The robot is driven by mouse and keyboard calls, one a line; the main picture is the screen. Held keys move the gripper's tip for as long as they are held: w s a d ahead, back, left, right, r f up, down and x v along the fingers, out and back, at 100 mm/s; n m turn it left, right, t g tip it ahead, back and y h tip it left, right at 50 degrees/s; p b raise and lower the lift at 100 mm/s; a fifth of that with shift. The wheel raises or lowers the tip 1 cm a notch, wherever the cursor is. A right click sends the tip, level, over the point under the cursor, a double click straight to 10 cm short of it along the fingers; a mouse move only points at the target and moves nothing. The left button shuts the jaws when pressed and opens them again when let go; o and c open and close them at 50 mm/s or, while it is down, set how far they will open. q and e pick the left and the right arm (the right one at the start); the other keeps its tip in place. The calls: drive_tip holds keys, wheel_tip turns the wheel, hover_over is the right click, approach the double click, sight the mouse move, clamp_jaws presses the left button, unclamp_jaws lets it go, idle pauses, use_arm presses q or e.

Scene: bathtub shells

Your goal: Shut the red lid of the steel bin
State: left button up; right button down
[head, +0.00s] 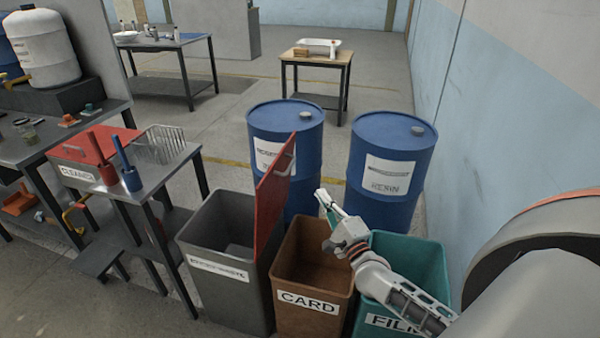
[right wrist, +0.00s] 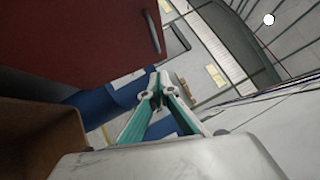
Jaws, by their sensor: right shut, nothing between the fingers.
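The steel bin (head: 222,262) is the grey one at the left of a row of three in the head view. Its red lid (head: 273,193) stands open, upright along the bin's right side. In the right wrist view the lid (right wrist: 80,40) fills the upper left, with a small handle (right wrist: 153,32) near its edge. My right gripper (head: 322,197) is shut and empty, above the brown bin and to the right of the lid, apart from it. Its teal fingers (right wrist: 157,85) meet at the tips in the right wrist view. My left gripper is not in view.
The brown CARD bin (head: 307,305) and the teal bin (head: 415,258) stand right of the steel bin. Two blue drums (head: 285,125) (head: 390,160) stand behind. A grey workbench (head: 150,178) with a red box is at left; a wall is at right.

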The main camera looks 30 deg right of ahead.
drive_tip(key=w+a+r, duration=0.1)
drive_tip(key=w+r, duration=0.2)
drive_tip(key=w, duration=0.7)
drive_tip(key=shift+a+p, duration=0.3)
drive_tip(key=shift+p, duration=0.15)
